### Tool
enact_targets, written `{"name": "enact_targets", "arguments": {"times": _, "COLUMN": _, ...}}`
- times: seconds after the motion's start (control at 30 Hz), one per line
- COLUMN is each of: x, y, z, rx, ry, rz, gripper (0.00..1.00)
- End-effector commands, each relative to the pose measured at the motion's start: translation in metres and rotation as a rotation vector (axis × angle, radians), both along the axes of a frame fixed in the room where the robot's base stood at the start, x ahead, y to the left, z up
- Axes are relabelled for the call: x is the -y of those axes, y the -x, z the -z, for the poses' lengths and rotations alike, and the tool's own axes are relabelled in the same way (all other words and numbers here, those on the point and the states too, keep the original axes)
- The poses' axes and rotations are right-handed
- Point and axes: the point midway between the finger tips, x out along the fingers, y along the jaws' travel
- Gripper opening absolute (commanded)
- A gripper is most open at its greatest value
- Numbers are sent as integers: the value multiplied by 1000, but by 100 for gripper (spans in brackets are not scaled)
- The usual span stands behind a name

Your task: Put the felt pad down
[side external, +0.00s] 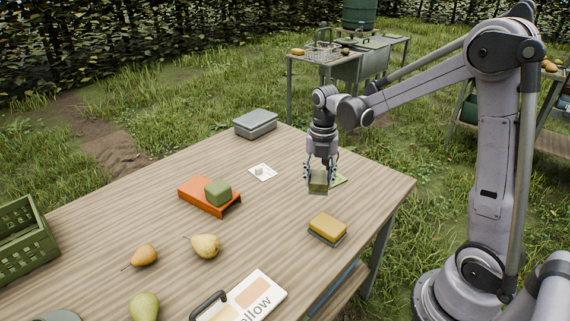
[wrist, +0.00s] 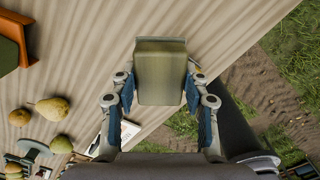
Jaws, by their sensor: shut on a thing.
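My gripper (side external: 319,174) is shut on an olive-tan block, which I take to be the felt pad (side external: 318,184), near the table's right edge. In the wrist view the felt pad (wrist: 161,72) sits between the blue-padded fingers of my gripper (wrist: 162,100). The wooden table (side external: 120,222) lies beneath it. The pad seems to be above the tabletop; its exact gap cannot be told. A flat green piece (side external: 339,180) shows partly behind the gripper.
A yellow-topped block with a grey base (side external: 328,228) lies nearer the camera. An orange tray (side external: 196,198) holds a green block (side external: 217,191). A white card (side external: 263,172), a grey box (side external: 255,123), several pears (side external: 205,246) and a lettered board (side external: 248,298) are also on the table.

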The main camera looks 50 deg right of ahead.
Motion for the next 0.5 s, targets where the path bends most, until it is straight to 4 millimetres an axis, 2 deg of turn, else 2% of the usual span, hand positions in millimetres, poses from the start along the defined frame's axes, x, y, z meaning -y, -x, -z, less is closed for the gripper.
{"name": "enact_targets", "arguments": {"times": 0.03, "x": -16, "y": -9, "z": 0, "rx": 0, "ry": 0, "rz": -46, "gripper": 3}}
{"name": "enact_targets", "arguments": {"times": 0.2, "x": -51, "y": -25, "z": 0, "rx": 0, "ry": 0, "rz": -142, "gripper": 3}}
{"name": "enact_targets", "arguments": {"times": 0.37, "x": -66, "y": -32, "z": 2, "rx": 0, "ry": 0, "rz": -177, "gripper": 3}}
{"name": "enact_targets", "arguments": {"times": 0.5, "x": -85, "y": -40, "z": 14, "rx": 0, "ry": 0, "rz": -182, "gripper": 3}}
